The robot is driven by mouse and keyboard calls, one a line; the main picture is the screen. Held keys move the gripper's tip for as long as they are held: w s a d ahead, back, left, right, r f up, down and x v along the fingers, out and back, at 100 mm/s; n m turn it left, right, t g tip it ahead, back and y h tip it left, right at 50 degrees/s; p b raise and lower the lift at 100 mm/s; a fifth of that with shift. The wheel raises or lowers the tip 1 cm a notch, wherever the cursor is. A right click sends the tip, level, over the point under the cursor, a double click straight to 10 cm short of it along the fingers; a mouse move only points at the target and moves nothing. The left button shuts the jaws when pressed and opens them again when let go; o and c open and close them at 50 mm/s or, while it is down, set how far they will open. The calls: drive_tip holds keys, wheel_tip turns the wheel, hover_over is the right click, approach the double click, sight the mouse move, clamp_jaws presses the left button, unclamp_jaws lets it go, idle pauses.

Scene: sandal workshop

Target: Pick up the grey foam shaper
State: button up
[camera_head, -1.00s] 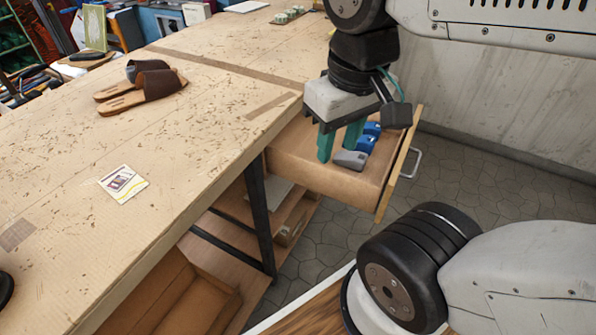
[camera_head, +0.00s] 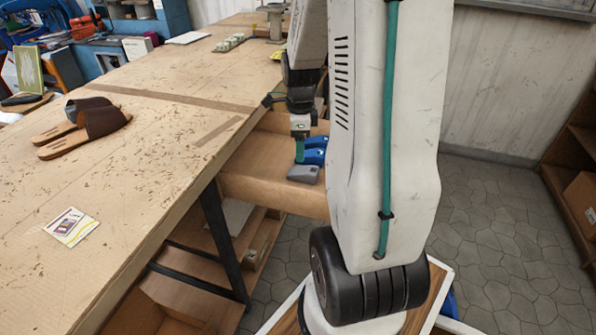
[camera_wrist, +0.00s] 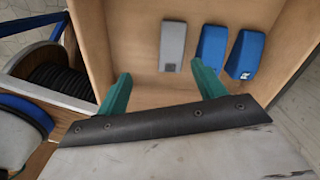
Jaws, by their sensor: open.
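The grey foam shaper (camera_head: 303,174) lies in an open wooden drawer (camera_head: 262,195) under the workbench. In the wrist view the shaper (camera_wrist: 173,46) lies just beyond my gripper's fingertips, apart from them. My gripper (camera_head: 299,151) is over the drawer, pointing down, with its teal fingers spread and empty. In the wrist view the gripper (camera_wrist: 162,76) shows both fingers, the right one nearer to the shaper's line. Two blue foam shapers (camera_wrist: 211,47) (camera_wrist: 245,54) lie to the right of the grey one. My arm hides the drawer's right part in the head view.
The workbench (camera_head: 165,140) carries brown sandals (camera_head: 85,125) and a small card (camera_head: 71,226). A black coil (camera_wrist: 55,80) is outside the drawer at the left in the wrist view. Open floor (camera_head: 490,225) lies to the right.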

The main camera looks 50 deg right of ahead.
sight(311, 169)
drive_tip(key=d+f+m, duration=0.1)
drive_tip(key=d+f, duration=0.1)
drive_tip(key=s+d+f+m, duration=0.1)
drive_tip(key=d+f+m, duration=0.1)
drive_tip(key=shift+f, duration=0.15)
drive_tip(key=shift+m, duration=0.3)
drive_tip(key=f, duration=0.6)
drive_tip(key=shift+s+a+f, duration=0.2)
drive_tip(key=shift+s+a, duration=0.1)
drive_tip(key=shift+a, duration=0.05)
drive_tip(key=shift+f, duration=0.55)
drive_tip(key=c, duration=1)
